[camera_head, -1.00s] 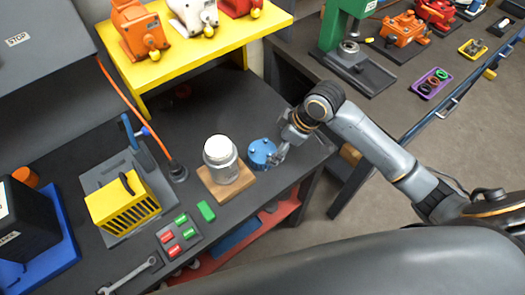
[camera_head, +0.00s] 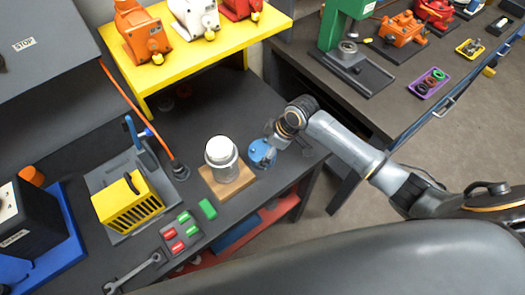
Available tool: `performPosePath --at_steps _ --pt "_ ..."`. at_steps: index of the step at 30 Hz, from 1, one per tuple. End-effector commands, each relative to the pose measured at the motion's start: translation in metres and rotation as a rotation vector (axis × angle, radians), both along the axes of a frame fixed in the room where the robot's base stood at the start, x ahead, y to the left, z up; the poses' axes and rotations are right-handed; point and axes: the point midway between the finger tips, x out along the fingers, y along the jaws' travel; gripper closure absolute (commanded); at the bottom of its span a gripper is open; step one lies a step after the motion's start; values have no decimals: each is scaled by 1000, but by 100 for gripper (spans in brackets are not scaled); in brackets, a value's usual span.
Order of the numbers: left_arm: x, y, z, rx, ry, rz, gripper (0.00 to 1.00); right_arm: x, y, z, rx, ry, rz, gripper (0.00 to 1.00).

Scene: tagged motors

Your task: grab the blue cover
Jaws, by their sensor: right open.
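The blue cover (camera_head: 261,152) is a small round blue piece on the dark workbench, to the right of a clear jar with a white top (camera_head: 221,158). The jar stands on a wooden block (camera_head: 222,188). My right gripper (camera_head: 271,144) comes in from the right, with its fingers at the right edge of the blue cover and partly over it. It is open; whether a finger touches the cover cannot be told. My left gripper does not show.
A yellow shelf (camera_head: 205,55) with several motors stands at the back. A yellow slotted box (camera_head: 130,203), red and green buttons (camera_head: 180,232), a green block (camera_head: 208,209) and a wrench (camera_head: 135,272) lie to the left. The bench behind the jar is clear.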

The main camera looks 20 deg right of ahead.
Motion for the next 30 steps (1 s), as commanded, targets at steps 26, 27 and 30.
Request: performPosePath --at_steps 26,27,30 --pt "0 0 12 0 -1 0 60 9 10 -32 0 0 1 57" --pt "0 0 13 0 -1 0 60 10 11 -32 1 -2 1 59" --pt "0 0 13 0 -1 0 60 10 11 -32 1 -2 1 59"
